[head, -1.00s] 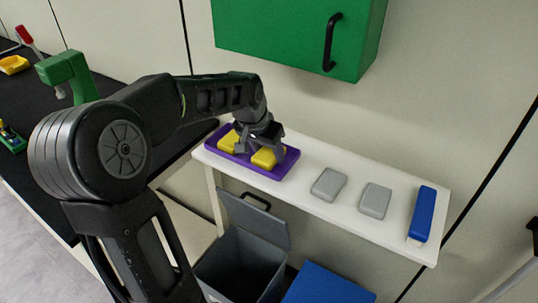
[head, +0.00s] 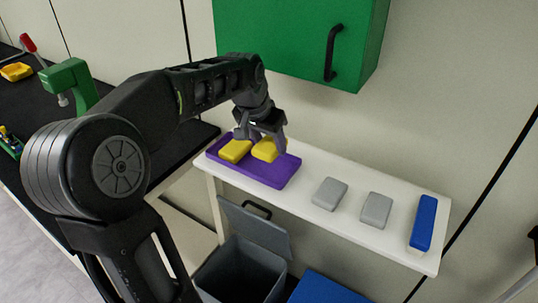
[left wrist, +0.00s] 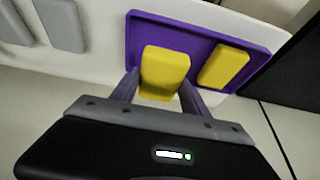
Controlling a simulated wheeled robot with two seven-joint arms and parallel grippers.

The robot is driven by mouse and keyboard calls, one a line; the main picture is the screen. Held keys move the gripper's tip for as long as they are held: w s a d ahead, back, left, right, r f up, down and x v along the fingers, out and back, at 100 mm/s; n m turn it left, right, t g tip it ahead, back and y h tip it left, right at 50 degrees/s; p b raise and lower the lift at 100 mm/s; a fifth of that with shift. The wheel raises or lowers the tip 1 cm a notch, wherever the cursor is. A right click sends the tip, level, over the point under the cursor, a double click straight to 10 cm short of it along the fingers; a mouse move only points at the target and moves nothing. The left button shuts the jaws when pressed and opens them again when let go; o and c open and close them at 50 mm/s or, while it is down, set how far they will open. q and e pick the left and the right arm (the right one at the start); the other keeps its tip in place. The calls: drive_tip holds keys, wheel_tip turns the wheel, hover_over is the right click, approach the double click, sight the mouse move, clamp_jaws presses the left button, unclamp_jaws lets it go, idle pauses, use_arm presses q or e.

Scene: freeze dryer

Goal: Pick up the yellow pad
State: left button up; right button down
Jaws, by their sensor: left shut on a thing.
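Two yellow pads are at the purple tray (head: 268,178) on the white shelf. My left gripper (head: 268,142) is shut on the right-hand yellow pad (head: 266,151), which appears lifted a little above the tray. In the left wrist view this pad (left wrist: 165,70) sits between the two fingers (left wrist: 160,88). The other yellow pad (head: 235,150) lies on the tray's left part; it also shows in the left wrist view (left wrist: 224,67). My right gripper is not in view.
Two grey pads (head: 329,193) (head: 375,210) and a blue block (head: 423,223) lie along the white shelf (head: 300,206) to the right. A green cabinet (head: 290,40) hangs above. A grey open bin (head: 240,270) stands below. A black bench (head: 105,165) is at left.

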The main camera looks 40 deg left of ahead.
sight(269, 144)
use_arm(q)
wheel_tip(269, 144, up, 5)
drive_tip(key=shift+f, duration=0.15)
idle(0.4)
drive_tip(key=o, duration=0.8)
drive_tip(key=shift+f, duration=0.1)
drive_tip(key=c, duration=0.7)
